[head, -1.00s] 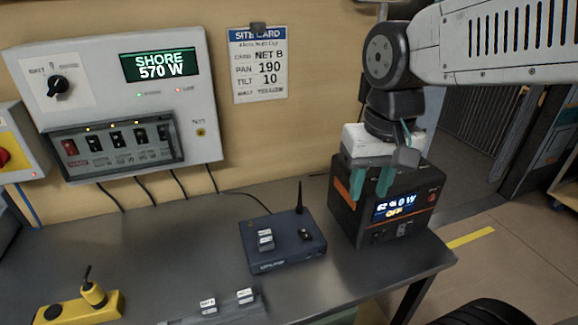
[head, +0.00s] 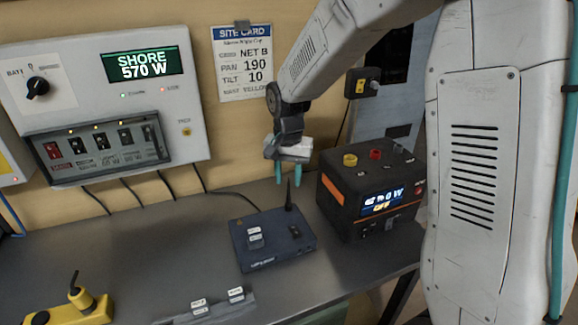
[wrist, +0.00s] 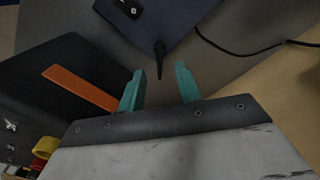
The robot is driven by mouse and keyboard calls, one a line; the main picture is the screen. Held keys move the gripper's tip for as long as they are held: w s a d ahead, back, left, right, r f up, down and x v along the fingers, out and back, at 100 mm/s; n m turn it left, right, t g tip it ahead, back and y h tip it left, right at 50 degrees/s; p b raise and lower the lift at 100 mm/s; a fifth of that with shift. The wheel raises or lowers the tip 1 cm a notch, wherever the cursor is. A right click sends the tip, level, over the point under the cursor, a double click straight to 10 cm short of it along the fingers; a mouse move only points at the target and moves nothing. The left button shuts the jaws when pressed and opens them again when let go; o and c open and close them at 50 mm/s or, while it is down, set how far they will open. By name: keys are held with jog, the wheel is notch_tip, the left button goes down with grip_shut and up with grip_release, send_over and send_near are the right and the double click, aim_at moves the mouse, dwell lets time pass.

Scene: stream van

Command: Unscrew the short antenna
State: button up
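A dark blue router box (head: 272,262) sits on the grey bench. One thin black antenna (head: 289,196) stands upright at its back right corner; I cannot tell whether it is the short one. My gripper (head: 288,178) is open and empty, its two teal fingers pointing down just above the antenna's tip in the head view. In the wrist view the antenna (wrist: 160,50) shows beyond the fingertips, roughly in line with the gap between my gripper's fingers (wrist: 160,86). They look apart from it.
A black and orange power box (head: 340,210) with coloured knobs stands just right of the router. A wall panel (head: 185,85) and site card (head: 243,62) are behind. Small labelled blocks (head: 236,295) lie in front; a yellow device (head: 68,312) is front left. A cable runs behind the router.

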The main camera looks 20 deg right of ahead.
aim_at(288, 203)
jog(key=shift+f, duration=2.35)
grip_shut()
